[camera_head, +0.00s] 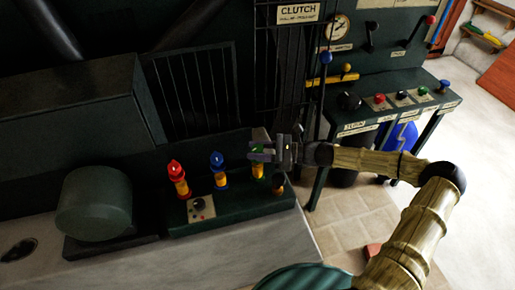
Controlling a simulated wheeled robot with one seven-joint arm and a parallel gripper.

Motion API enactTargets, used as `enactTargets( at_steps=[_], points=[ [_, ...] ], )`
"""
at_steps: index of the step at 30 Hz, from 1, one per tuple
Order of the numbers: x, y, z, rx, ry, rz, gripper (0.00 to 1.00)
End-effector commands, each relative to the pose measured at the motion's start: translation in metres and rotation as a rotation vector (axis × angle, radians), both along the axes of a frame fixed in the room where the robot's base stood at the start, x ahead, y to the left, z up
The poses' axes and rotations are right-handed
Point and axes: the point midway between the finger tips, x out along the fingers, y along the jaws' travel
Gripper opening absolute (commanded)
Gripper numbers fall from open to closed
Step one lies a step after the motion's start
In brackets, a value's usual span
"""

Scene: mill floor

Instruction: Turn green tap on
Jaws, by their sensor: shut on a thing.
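The green tap (256,169) stands at the right end of a row of taps on a dark green base, on a yellow body. My gripper (263,152) reaches in from the right and is shut on the green tap's top; the fingers hide much of its handle. The red tap (176,180) and the blue tap (218,170) stand upright to the left, apart from my gripper. How far the green tap is turned cannot be told.
The dark base (240,205) carries a small panel (201,208) with a knob. A green cylinder (94,203) stands at left. Tiled floor (345,222) is open below.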

Motion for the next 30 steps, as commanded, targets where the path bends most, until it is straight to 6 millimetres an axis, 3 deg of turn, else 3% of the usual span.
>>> enactTargets(
  at_steps=[30],
  points=[
    [0.0013,0.0022,-0.0019,-0.001,-0.004,0.815,0.11]
  ],
)
